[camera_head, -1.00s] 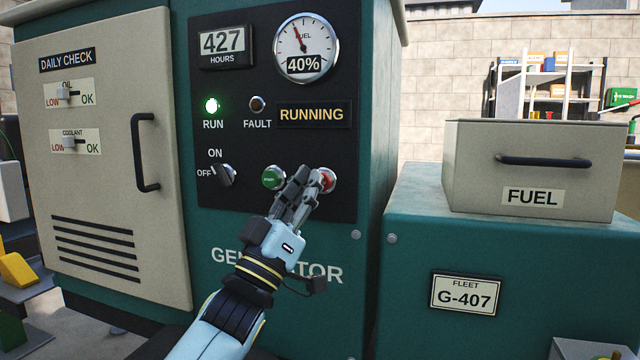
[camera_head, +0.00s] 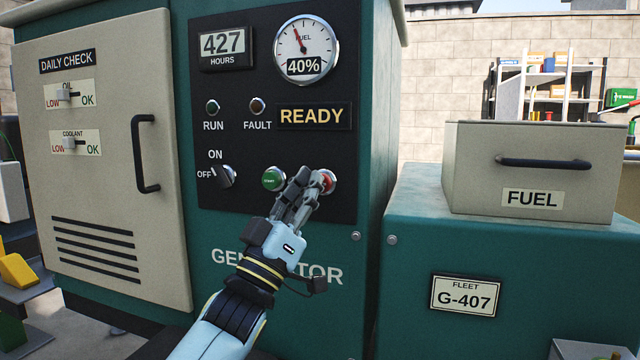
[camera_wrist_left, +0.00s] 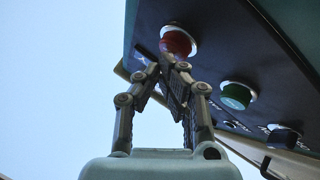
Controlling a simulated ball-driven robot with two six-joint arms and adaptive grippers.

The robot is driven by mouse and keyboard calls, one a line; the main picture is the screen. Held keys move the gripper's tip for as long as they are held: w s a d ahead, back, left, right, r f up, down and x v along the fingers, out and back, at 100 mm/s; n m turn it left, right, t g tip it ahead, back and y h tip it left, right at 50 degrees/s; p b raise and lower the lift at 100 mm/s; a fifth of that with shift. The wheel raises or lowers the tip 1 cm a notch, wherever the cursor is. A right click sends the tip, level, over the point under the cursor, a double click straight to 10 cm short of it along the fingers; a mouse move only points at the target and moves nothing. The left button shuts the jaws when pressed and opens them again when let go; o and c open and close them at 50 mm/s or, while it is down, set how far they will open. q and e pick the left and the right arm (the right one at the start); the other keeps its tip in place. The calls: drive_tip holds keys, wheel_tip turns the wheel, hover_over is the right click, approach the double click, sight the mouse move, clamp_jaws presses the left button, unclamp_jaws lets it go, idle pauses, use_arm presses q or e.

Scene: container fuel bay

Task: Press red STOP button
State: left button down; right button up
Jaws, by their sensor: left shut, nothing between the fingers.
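The red STOP button (camera_head: 328,182) sits in a pale ring at the lower right of the black generator panel (camera_head: 240,130). My left gripper (camera_head: 312,178) is shut and empty, its fingertips at the red button and covering part of it. In the left wrist view the red button (camera_wrist_left: 177,43) lies just beyond the fingertips (camera_wrist_left: 170,65); I cannot tell whether they touch. The green button (camera_head: 273,178) is just left of it. The display (camera_head: 312,116) reads READY, and the RUN lamp (camera_head: 212,107) is dark. My right gripper is not in view.
An ON/OFF knob (camera_head: 223,175) is further left on the panel. A beige door (camera_head: 100,200) with a black handle (camera_head: 146,153) is at the left. A beige FUEL box (camera_head: 530,160) stands on the green housing at the right. Open air lies in front of the panel.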

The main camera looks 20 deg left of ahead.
use_arm(q)
drive_tip(key=shift+s+p, duration=0.45)
drive_tip(key=shift+s, duration=0.35)
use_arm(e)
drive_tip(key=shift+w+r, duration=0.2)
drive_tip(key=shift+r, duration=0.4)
use_arm(q)
drive_tip(key=s+p, duration=0.2)
drive_tip(key=s, duration=0.3)
drive_tip(key=shift+a+p, duration=0.1)
drive_tip(key=shift+p, duration=0.3)
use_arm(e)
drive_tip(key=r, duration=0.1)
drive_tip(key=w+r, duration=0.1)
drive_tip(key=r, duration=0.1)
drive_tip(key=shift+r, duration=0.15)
use_arm(q)
drive_tip(key=shift+f, duration=0.1)
